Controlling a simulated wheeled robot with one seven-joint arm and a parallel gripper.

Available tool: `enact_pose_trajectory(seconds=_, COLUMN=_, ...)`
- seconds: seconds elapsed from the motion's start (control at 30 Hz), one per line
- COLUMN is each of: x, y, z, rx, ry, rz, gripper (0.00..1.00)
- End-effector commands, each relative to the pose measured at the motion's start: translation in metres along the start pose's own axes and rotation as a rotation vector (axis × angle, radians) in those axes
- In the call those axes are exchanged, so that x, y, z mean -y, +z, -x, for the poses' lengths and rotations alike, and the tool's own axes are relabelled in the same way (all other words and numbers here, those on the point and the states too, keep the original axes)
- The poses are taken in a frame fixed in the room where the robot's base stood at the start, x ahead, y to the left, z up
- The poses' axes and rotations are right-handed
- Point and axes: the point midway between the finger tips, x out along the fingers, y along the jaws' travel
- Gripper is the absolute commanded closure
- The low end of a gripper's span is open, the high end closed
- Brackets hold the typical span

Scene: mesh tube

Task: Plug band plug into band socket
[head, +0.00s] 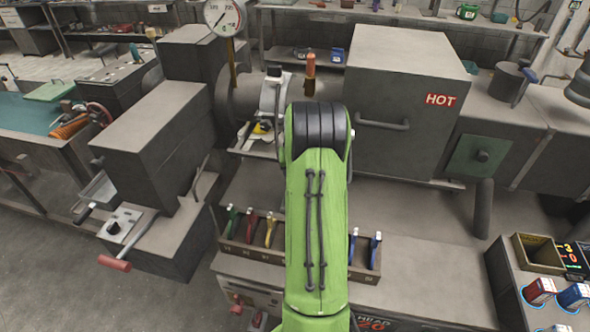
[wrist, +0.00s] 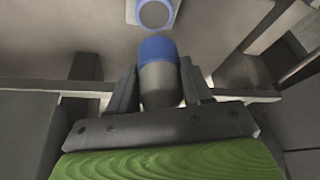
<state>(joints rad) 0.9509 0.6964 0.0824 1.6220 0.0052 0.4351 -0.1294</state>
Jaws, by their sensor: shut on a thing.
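The band plug (wrist: 160,82) is a grey cylinder with a blue end, seen in the wrist view. My gripper (wrist: 158,72) is shut on it, one dark finger on each side. The band socket (wrist: 153,14) appears to be the pale round face with a blue rim at the top edge of the wrist view, partly cut off. The plug's blue end points towards it, slightly right of its middle in the picture, with a narrow gap showing between them. In the head view my green arm hides the gripper, plug and socket.
A grey box marked HOT (head: 405,120) stands right of my arm, with a gauge (head: 222,16) at the back left. A rack of coloured handles (head: 250,249) lies below. In the wrist view, grey bars (wrist: 265,50) run close on the right.

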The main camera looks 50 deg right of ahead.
Motion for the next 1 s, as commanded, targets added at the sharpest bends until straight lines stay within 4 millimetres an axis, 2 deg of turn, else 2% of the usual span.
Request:
enact_pose_trajectory(seconds=0.27, x=0.0, y=0.0, z=-0.001, rx=-0.001, ry=0.0, rz=0.0, gripper=0.77)
enact_pose_trajectory(seconds=0.8, x=0.0, y=0.019, z=-0.047, rx=0.0, ry=0.0, rz=0.0, gripper=0.77)
enact_pose_trajectory(seconds=1.0, x=0.0, y=0.021, z=-0.053, rx=-0.002, ry=0.0, rz=0.0, gripper=0.77)
